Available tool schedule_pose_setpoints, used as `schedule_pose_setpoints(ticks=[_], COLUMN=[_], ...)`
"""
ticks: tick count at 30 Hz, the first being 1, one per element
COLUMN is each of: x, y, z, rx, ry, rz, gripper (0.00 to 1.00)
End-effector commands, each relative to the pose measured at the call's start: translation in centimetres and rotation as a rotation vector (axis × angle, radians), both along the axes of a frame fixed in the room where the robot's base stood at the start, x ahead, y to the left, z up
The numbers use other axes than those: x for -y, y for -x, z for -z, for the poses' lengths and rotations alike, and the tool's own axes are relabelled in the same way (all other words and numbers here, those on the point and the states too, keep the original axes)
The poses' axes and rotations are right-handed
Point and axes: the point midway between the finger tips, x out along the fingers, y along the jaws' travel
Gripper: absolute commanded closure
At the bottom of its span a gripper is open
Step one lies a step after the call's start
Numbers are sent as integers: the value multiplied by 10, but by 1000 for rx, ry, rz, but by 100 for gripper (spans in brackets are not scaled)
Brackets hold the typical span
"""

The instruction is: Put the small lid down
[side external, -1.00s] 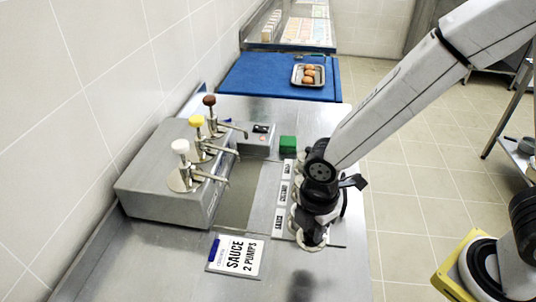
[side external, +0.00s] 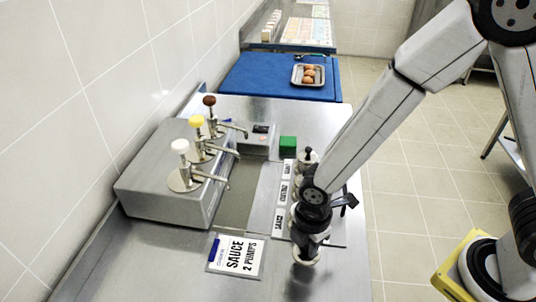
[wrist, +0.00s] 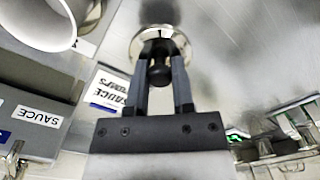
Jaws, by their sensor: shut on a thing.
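My gripper (wrist: 160,80) is shut on the black knob of the small lid (wrist: 147,36). The lid is a shiny round metal disc, partly hidden by the fingers in the wrist view. In the side view my gripper (side external: 308,248) points down, with the pale lid (side external: 305,260) at its tip. The lid is over the steel counter (side external: 335,275), at the near end of the labelled row and right of the sauce sign. I cannot tell whether the lid touches the counter.
A "SAUCE 2 PUMPS" sign (side external: 236,256) lies left of the lid. A steel pump box (side external: 150,190) stands at the left. A black-knobbed lidded container (side external: 307,157) and a green block (side external: 287,144) are farther back. A white round vessel (wrist: 40,38) shows in the wrist view.

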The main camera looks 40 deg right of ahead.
Motion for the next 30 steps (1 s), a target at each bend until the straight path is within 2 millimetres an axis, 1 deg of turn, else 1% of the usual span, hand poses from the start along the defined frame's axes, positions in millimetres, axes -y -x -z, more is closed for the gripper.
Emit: schedule_pose_setpoints(ticks=[7, 16, 19, 30], x=[0, 0, 0, 0], y=[0, 0, 0, 0], z=[4, 28, 34, 36], rx=[1, -1, 0, 1], ry=[0, 0, 0, -1], rz=[0, 0, 0, 0], gripper=[100, 100, 100, 100])
